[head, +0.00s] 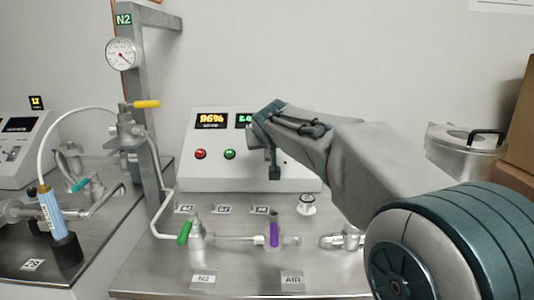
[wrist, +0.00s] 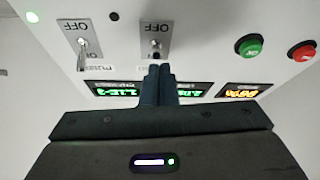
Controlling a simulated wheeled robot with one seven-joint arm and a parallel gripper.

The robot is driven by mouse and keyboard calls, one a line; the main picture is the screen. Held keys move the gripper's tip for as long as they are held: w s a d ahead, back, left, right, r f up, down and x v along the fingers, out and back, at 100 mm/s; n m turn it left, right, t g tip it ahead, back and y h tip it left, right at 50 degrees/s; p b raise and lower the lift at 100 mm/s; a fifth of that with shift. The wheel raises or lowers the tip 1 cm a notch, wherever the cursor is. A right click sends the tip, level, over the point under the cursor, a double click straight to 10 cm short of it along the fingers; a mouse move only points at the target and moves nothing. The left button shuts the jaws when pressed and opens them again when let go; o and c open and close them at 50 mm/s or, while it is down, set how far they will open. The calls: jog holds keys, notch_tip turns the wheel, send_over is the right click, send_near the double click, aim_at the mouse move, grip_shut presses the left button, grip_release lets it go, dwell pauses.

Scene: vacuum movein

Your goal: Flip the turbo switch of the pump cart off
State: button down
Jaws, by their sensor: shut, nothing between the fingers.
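In the wrist view the panel looks upside down. A toggle switch (wrist: 156,46) on an OFF-marked plate is straight beyond my fingertips. A second switch (wrist: 83,46), also marked OFF, is to its left, its lever toward the ON end. The name label under the middle switch is hidden by my fingers, so I cannot read which is the turbo switch. My gripper (wrist: 158,70) is shut and empty, its tips at or just short of the middle switch; contact is unclear.
Green (wrist: 247,46) and red (wrist: 301,51) buttons and lit displays (wrist: 243,90) are right of my fingers in the wrist view. A gauge post (head: 146,120), green-handled valve (head: 184,233) and purple-handled valve (head: 274,235) stand at the front and left of the box.

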jog(key=shift+d+r, duration=0.1)
jog(key=shift+d, duration=0.15)
jog(key=shift+s+a+b, duration=0.15)
jog(key=shift+s+b, duration=0.45)
jog(key=shift+s, duration=0.25)
jog(key=shift+r, duration=0.1)
